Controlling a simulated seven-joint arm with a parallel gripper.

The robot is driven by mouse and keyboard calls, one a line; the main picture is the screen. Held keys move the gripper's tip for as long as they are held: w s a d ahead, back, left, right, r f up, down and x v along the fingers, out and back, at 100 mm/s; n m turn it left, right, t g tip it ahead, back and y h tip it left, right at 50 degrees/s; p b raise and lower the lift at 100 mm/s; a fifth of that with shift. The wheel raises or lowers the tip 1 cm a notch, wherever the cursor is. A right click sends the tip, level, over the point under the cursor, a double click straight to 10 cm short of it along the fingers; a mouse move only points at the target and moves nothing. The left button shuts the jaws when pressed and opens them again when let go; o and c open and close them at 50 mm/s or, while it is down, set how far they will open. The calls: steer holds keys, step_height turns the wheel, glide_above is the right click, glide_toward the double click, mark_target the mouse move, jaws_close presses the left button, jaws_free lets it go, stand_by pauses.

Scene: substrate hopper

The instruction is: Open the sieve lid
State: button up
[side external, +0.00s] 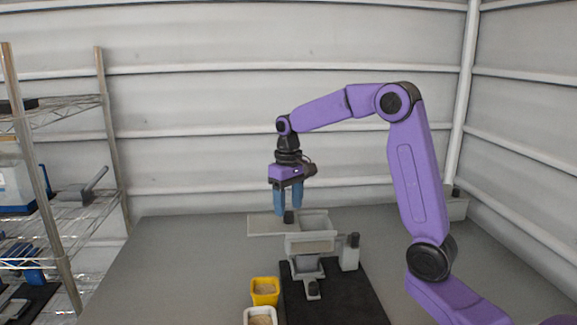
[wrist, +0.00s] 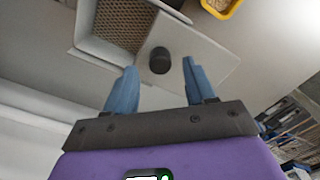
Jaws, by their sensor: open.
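The sieve lid (side external: 264,226) is a flat pale plate with a black knob (side external: 289,217). It sticks out to the left of the grey hopper (side external: 310,243). In the wrist view the lid (wrist: 205,62) lies off to one side of the hopper's frame, and the tan mesh (wrist: 120,25) shows uncovered. My gripper (side external: 288,209), with blue fingers, points down above the knob. In the wrist view the fingers are apart, with the knob (wrist: 160,60) in the gap between their tips. Whether a finger touches the knob I cannot tell.
A yellow tub (side external: 265,290) and a white tub (side external: 260,316) stand in front on the left of the black base plate (side external: 345,300). A wire shelf (side external: 70,205) stands at the far left. The grey table left of the hopper is clear.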

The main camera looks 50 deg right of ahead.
mark_target(287, 213)
step_height(287, 213, up, 16)
steer(key=shift+f, duration=0.2)
steer(key=shift+a, duration=0.1)
stand_by(0.6)
steer(key=s+a+f+n, duration=0.7)
steer(key=s+a+f, duration=0.2)
steer(key=s+a, duration=0.4)
steer(key=s+f+n, duration=0.3)
steer(key=s+f, duration=0.2)
steer(key=s, duration=0.4)
steer(key=s+f+n, duration=0.4)
steer(key=s+f, duration=0.2)
steer(key=s, duration=0.3)
steer(key=shift+s+a, duration=0.15)
steer(key=shift+a, duration=0.3)
